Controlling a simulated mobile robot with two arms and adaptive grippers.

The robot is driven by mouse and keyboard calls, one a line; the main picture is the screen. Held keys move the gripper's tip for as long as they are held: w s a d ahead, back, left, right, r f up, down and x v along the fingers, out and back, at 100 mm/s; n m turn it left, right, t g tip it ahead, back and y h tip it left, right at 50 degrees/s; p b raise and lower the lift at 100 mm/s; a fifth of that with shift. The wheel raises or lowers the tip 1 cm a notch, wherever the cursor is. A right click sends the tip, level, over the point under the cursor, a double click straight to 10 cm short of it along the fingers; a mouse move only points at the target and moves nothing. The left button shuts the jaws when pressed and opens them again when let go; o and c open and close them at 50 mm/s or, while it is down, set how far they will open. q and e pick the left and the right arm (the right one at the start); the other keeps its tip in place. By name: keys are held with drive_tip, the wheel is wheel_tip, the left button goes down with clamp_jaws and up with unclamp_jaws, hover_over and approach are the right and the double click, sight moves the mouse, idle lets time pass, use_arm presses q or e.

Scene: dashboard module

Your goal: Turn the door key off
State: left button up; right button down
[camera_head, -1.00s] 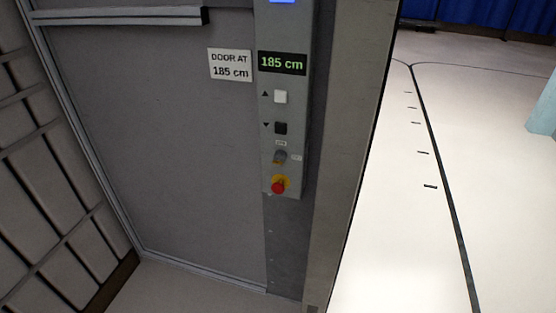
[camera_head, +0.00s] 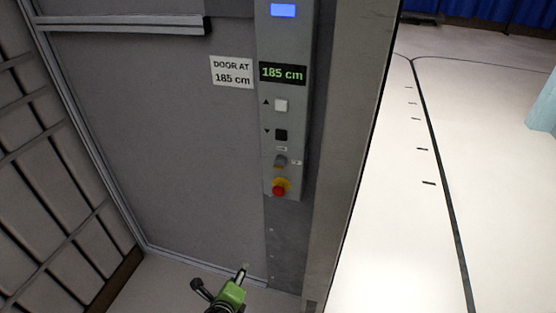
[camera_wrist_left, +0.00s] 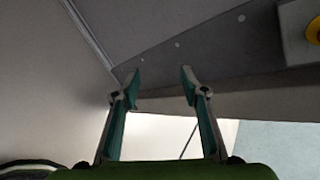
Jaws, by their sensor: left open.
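The door key switch (camera_head: 280,161) is a small grey knob with a yellowish part, low on the grey control panel. Small labels sit above and right of it; its exact angle is too small to tell. A red emergency button (camera_head: 279,190) on a yellow base is just below it. My left gripper (camera_head: 243,270) is low in the head view, below and left of the panel. In the left wrist view its two fingers (camera_wrist_left: 159,76) stand apart with nothing between them. My right gripper is in neither view.
The panel carries a display (camera_head: 282,73) reading 185 cm, a white up button (camera_head: 281,105) and a dark down button (camera_head: 281,135). A sign (camera_head: 232,72) is on the grey door (camera_head: 160,130). Open floor (camera_head: 400,230) lies right of the post (camera_head: 345,150).

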use_arm(q)
drive_tip(key=w+d+r+m+t+h+p, duration=0.1)
drive_tip(key=w+d+r+m+t, duration=0.15)
drive_tip(key=r, duration=0.65)
drive_tip(key=w+d+r+m+t+h, duration=0.1)
drive_tip(key=w+d+r+m, duration=0.2)
drive_tip(key=r, duration=0.6)
drive_tip(key=m+t+h, duration=0.1)
drive_tip(key=m+t, duration=0.2)
drive_tip(key=m, duration=0.2)
approach(279, 164)
drive_tip(key=p+x, duration=0.2)
drive_tip(key=x, duration=0.6)
drive_tip(key=shift+w+d, duration=0.1)
drive_tip(key=shift+w, duration=0.3)
drive_tip(key=shift+r, duration=0.1)
drive_tip(key=c, duration=1.1)
